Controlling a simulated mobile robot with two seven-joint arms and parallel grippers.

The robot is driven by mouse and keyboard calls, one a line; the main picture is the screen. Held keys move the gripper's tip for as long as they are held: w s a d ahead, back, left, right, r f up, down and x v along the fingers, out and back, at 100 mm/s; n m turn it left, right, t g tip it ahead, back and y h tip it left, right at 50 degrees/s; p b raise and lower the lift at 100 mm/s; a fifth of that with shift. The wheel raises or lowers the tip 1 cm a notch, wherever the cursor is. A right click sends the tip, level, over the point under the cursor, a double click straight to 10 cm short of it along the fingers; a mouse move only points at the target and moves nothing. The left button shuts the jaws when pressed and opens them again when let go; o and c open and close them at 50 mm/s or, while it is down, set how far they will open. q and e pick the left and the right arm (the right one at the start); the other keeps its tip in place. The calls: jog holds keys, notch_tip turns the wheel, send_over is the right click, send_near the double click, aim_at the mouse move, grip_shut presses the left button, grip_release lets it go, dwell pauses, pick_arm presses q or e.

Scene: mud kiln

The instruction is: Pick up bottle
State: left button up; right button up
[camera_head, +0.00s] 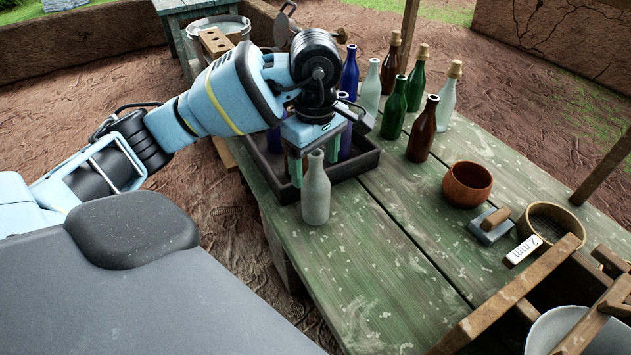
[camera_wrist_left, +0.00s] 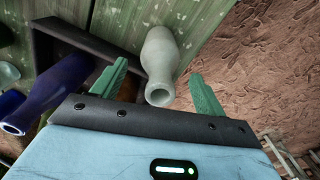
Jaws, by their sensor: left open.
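A pale grey-white bottle (camera_head: 316,192) stands upright on the green table in the head view, just outside the front corner of a dark tray (camera_head: 362,163). In the left wrist view the bottle (camera_wrist_left: 161,55) shows with its open mouth towards the camera. My left gripper (camera_head: 312,165) is open, with its green fingers pointing down around the bottle's upper part. In the left wrist view one finger of the gripper (camera_wrist_left: 158,72) is on each side of the bottle, with gaps visible. The right gripper is not in view.
Blue bottles (camera_wrist_left: 45,98) stand in or by the tray. Several brown, green and clear bottles (camera_head: 422,130) stand behind it. An orange-brown bowl (camera_head: 467,184), a sieve (camera_head: 553,222) and a wooden frame (camera_head: 510,298) are at the right. The table's front middle (camera_head: 385,275) is clear.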

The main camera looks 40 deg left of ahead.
pick_arm(q)
jog(key=shift+f, duration=1.2)
jog(key=c, duration=1.2)
jog(key=shift+r, duration=0.15)
jog(key=shift+r, duration=0.6)
notch_tip(320, 180, up, 2)
jog(key=shift+s+r, duration=0.1)
jog(key=s+d+r+b, duration=0.1)
jog(key=s+d, duration=0.2)
jog(key=s, duration=1.2)
jog(key=shift+s+d+r, duration=0.15)
jog(key=shift+s+d, duration=0.05)
jog(key=shift+d, duration=0.2)
